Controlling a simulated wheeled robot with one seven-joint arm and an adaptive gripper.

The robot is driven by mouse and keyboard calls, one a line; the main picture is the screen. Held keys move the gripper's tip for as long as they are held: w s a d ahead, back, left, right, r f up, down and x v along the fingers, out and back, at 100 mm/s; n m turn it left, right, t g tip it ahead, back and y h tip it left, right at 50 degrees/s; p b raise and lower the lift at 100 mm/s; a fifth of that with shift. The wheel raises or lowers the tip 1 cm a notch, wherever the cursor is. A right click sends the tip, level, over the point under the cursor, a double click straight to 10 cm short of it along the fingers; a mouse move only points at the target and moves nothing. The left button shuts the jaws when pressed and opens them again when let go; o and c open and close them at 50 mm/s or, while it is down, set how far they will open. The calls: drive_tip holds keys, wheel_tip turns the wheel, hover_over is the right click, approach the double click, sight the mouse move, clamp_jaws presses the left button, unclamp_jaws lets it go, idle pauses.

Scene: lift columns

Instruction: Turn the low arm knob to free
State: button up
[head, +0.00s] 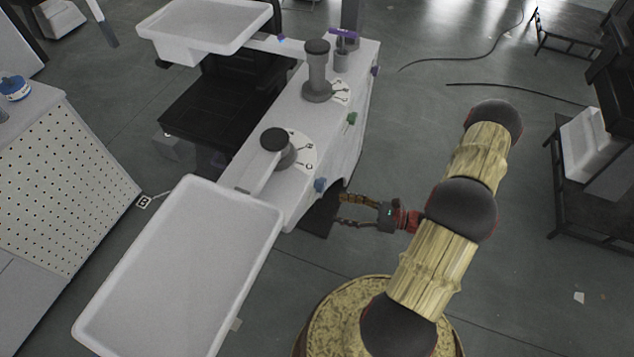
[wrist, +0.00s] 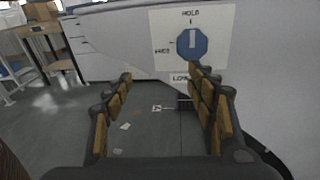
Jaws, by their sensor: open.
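The low arm knob (wrist: 184,48) is a blue, octagon-shaped knob on a white label plate in the wrist view. Its white bar stands upright, in line with HOLD above it; FREE is printed to its left and a partly hidden label starting with LO below. In the head view a blue knob (head: 320,185) sticks out of the near right side of the white column body. My gripper (head: 342,210) is open and empty, just right of and below that knob, apart from it. In the wrist view my gripper's fingertips (wrist: 160,75) lie below the knob, the right one nearest it.
A white tray (head: 180,275) juts out at the near left. A perforated cabinet (head: 60,180) stands at left. Open floor lies right of the body.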

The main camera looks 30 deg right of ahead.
sight(325, 185)
drive_tip(key=shift+w+a+r+m+t+h+b, duration=0.15)
drive_tip(key=shift+w+a+r+t+b, duration=0.2)
drive_tip(key=shift+w, duration=1.2)
drive_tip(key=shift+w+a+r+m+t+h+b, duration=0.1)
drive_tip(key=shift+w+a+r+t+h+b, duration=0.25)
drive_tip(key=shift+w, duration=1.25)
drive_tip(key=shift+w+a+r+m+t+b, duration=0.15)
drive_tip(key=shift+w+a+r+t, duration=0.25)
drive_tip(key=shift+w, duration=1.15)
drive_tip(key=shift+d+r, duration=0.1)
drive_tip(key=shift+d, duration=0.1)
drive_tip(key=shift+c, duration=1.4)
drive_tip(key=c, duration=0.8)
